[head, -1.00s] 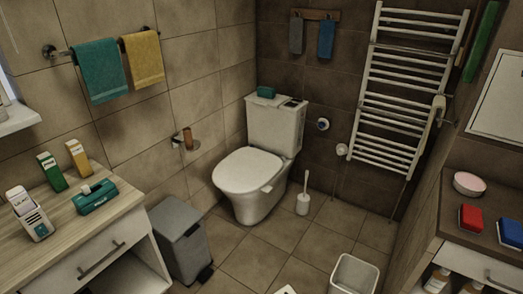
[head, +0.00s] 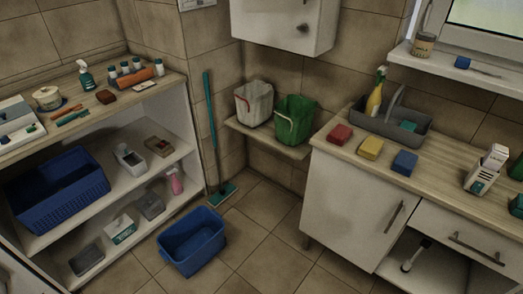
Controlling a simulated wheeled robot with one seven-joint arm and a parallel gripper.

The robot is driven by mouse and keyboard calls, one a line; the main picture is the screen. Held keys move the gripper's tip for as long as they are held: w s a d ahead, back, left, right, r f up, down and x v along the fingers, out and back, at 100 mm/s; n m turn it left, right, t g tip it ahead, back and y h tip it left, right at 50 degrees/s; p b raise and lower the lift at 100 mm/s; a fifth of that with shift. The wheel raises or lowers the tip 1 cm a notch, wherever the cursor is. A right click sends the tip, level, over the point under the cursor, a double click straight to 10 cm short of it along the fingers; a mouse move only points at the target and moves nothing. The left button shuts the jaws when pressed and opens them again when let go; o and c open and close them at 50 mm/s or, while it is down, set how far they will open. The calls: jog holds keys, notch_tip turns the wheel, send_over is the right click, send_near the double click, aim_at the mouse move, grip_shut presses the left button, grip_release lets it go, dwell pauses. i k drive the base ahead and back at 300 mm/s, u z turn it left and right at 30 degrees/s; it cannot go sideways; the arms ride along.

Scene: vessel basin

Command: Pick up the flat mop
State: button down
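The flat mop (head: 211,135) stands in the corner in the head view, between the open shelf unit and the wall shelf with buckets. It has a long teal handle leaning nearly upright against the tiled wall. Its flat teal and pale head (head: 222,193) rests on the floor. A blue tub stands on the floor just in front of the mop head. My gripper is not in view.
The blue tub (head: 192,241) is on the floor before the mop. Shelf unit (head: 187,137) stands left, white cabinet (head: 345,205) right. White bucket (head: 253,103) and green bucket (head: 295,119) sit on a wall shelf (head: 268,140). Tiled floor (head: 272,240) between is clear.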

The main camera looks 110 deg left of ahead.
aim_at(224, 192)
jog(key=u, duration=4.1)
